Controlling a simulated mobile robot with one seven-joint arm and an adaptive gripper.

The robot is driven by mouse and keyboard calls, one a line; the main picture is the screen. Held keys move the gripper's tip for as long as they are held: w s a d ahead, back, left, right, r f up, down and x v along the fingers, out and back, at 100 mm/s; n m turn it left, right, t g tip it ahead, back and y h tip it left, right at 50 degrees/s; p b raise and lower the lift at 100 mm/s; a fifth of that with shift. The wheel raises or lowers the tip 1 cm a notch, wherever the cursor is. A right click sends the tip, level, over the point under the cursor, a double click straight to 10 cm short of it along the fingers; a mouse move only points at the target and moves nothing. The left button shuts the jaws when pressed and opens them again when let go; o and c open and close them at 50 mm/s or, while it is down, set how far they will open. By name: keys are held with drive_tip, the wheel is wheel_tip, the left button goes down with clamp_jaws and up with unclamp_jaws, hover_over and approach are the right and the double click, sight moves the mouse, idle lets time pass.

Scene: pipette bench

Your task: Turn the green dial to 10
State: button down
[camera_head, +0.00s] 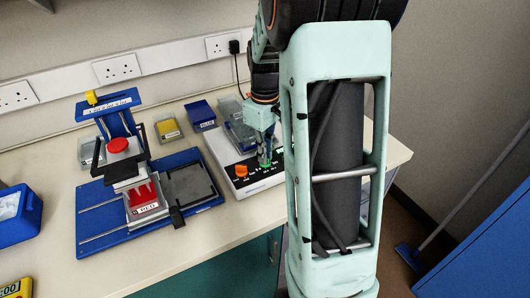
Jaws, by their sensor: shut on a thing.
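The white instrument box (226,152) stands on the bench right of centre, with a dark panel on top. The green dial (265,162) is on the right part of this panel and is mostly hidden by my fingers. My gripper (265,152) points down from above and is shut on the green dial. An orange dial (241,171) sits to the left on the same panel. The scale marks around the green dial are too small to read, so its setting cannot be told.
A blue stand with a red knob (118,145) and a red rack (144,199) is to the left. Small boxes, yellow (167,128) and blue (201,114), stand behind. A blue bin (18,218) is far left. The bench front (200,245) is clear.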

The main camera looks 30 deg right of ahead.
drive_tip(key=m, duration=0.9)
drive_tip(key=shift+p, duration=0.3)
drive_tip(key=shift+w+m, duration=0.1)
drive_tip(key=shift+m, duration=0.2)
drive_tip(key=c, duration=2.1)
unclamp_jaws()
drive_tip(key=shift+r, duration=0.1)
